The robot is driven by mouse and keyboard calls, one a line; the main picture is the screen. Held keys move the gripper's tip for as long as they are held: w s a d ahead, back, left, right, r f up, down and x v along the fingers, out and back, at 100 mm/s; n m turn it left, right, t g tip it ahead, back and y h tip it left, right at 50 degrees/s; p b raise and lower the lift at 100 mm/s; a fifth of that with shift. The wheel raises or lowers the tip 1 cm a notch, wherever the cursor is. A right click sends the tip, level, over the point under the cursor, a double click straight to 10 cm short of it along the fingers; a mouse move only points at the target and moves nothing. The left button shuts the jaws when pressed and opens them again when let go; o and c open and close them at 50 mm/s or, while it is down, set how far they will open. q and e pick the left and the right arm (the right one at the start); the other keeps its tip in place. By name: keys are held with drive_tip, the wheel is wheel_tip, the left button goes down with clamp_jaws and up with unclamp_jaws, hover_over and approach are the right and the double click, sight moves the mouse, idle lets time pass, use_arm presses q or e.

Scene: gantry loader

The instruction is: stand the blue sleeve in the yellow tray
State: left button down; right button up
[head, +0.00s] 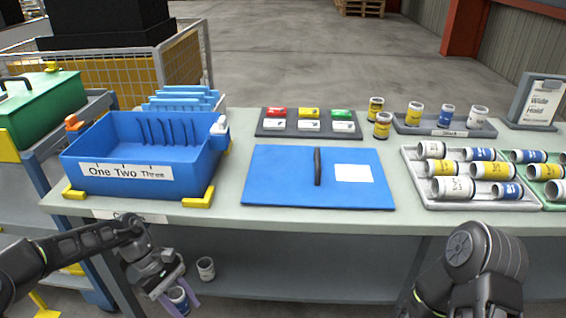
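A white sleeve with a blue band (179,298) is at the bottom left of the head view, below the bench top. My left gripper (180,301) has its lilac fingers on either side of it and appears shut on it. The sleeve looks near upright, and its lower end is cut off by the frame. Other blue-banded sleeves lie in the grey tray (408,163) on the right, and one stands in the blue-grey tray (402,128) behind. I cannot make out a yellow tray. My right arm is at the lower right, its gripper out of view.
A blue bin (118,184) with yellow corner brackets stands at the left of the bench. A blue board (270,180) with a black handle lies mid-bench. Another sleeve (206,268) stands on the lower shelf (300,275). A green tray (553,195) is at far right.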

use_arm(q)
drive_tip(key=d+r+m+p, duration=0.1)
drive_tip(key=r+p, duration=0.5)
drive_tip(key=r, duration=0.6)
drive_tip(key=w+d+r+p, duration=0.1)
drive_tip(key=d+r+p, duration=0.2)
drive_tip(key=r, duration=0.9)
drive_tip(key=p, duration=0.3)
drive_tip(key=shift+d+r+m+g+y, duration=0.3)
drive_tip(key=shift+d+m+g+y, duration=0.05)
drive_tip(key=shift+m+g+y, duration=0.05)
drive_tip(key=shift+w, duration=0.1)
